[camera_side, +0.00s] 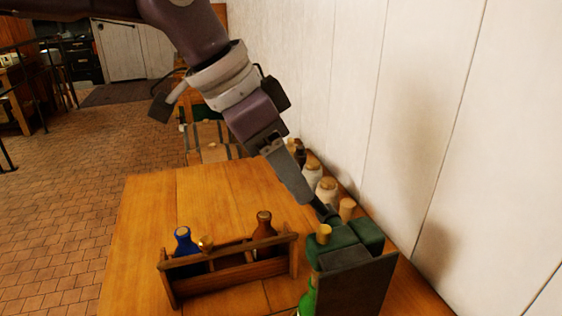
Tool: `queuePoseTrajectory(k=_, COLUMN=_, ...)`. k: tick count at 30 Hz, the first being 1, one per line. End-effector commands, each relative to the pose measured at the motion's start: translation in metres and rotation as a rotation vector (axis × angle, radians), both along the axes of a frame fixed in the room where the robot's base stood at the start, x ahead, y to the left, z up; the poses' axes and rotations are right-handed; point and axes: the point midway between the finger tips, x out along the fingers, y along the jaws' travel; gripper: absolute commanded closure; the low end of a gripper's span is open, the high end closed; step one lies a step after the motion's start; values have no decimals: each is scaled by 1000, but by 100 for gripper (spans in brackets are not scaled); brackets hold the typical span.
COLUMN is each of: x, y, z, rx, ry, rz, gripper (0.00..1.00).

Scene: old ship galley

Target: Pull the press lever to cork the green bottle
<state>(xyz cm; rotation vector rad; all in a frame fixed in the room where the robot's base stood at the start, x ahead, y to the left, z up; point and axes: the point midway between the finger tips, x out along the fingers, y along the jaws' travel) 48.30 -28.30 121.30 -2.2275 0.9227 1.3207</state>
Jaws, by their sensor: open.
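The press (356,284) stands at the front right of the table, with a green top and a dark flat panel facing the camera. The green bottle (306,303) shows only in part beside the panel's left edge; the rest is hidden behind it or cut off by the frame. A tan cork-like piece (323,232) sits at the left of the press top. A dark bar, apparently the press lever (324,211), rises from behind the top towards my gripper (308,200). My gripper is open, pointing down at the bar's upper end. Whether they touch I cannot tell.
A wooden carrier (228,279) with a blue bottle (185,244) and a brown bottle (264,225) stands left of the press. Several jars, one pale (327,190), line the wall behind. The table's (150,215) back left is clear. The white wall (400,110) is close on the right.

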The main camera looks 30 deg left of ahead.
Motion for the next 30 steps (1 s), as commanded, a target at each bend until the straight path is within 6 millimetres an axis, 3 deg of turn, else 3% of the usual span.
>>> queuePoseTrajectory(k=3, x=0, y=0, z=0, rx=0, ry=0, rz=0, gripper=49)
queuePoseTrajectory(k=11, x=0, y=0, z=0, rx=0, ry=0, rz=0, gripper=100)
queuePoseTrajectory(k=30, x=-14, y=15, z=-18, rx=3, ry=2, rz=0, gripper=100)
